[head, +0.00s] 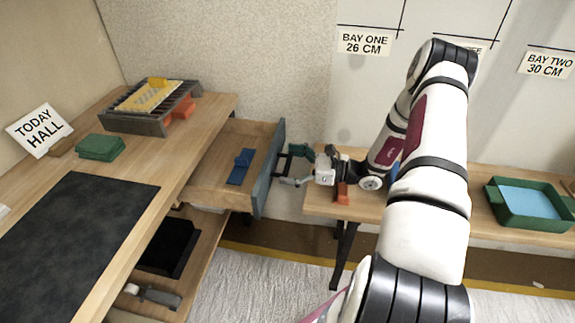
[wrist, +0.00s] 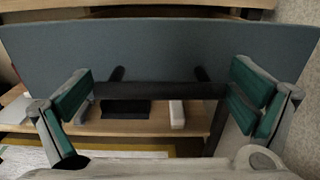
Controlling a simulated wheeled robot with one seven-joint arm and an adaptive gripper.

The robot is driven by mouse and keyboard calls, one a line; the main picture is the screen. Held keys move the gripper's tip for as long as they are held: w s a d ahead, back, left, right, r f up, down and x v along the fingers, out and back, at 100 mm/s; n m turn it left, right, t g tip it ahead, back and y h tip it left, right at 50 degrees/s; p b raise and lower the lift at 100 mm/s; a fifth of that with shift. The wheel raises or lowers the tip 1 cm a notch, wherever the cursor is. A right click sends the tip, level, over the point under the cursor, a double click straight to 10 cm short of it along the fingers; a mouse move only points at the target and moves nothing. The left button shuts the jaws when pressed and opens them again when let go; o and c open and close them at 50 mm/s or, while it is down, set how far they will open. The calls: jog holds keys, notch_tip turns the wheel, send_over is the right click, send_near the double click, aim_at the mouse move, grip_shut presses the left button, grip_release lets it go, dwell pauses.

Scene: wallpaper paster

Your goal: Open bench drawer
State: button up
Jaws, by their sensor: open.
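The bench drawer (head: 215,190) stands out from the wooden bench, well open, with a blue item (head: 240,167) inside. Its blue-grey front (head: 268,172) faces my arm and also fills the upper wrist view (wrist: 160,50). The dark bar handle (wrist: 155,90) runs across that front on two posts. My gripper (head: 298,164) is at the handle, just right of the drawer front. In the wrist view my gripper (wrist: 165,95) is open, its green-padded fingers at either end of the bar. I cannot tell whether the pads touch it.
The bench top holds a slotted rack (head: 150,108), green blocks (head: 101,147) and a dark mat (head: 80,225). A black tray (head: 168,247) is on the shelf below. A side table (head: 460,207) with a green tray (head: 528,205) and an orange block (head: 342,193) stands right.

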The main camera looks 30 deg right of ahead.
notch_tip(320, 180, up, 10)
jog(key=shift+f, duration=0.2)
dwell(0.4)
jog(key=s+a+r+n+g+h, duration=0.1)
jog(key=s+a+r+n+g, duration=0.55)
jog(key=a, duration=0.25)
jog(key=s+a+r+n+g+h, duration=0.1)
jog(key=s+a+r+n+g, duration=0.6)
jog(key=a, duration=0.3)
jog(key=s+a+r+n+g+h, duration=0.15)
jog(key=s+n+h, duration=0.35)
jog(key=s+n, duration=0.5)
jog(key=s+d+r+n+t+h, duration=0.1)
jog(key=s+d+n+t+h, duration=0.15)
jog(key=s, duration=0.35)
jog(key=s+d+n+t+h, duration=0.1)
jog(key=s+d+h, duration=0.1)
jog(key=s+h, duration=0.25)
notch_tip(320, 180, up, 21)
jog(key=t+y+p, duration=0.1)
jog(key=t+p, duration=0.2)
jog(key=p, duration=1.6)
jog(key=shift+s+a+r, duration=0.15)
jog(key=shift+s+a, duration=0.15)
jog(key=shift+s, duration=0.05)
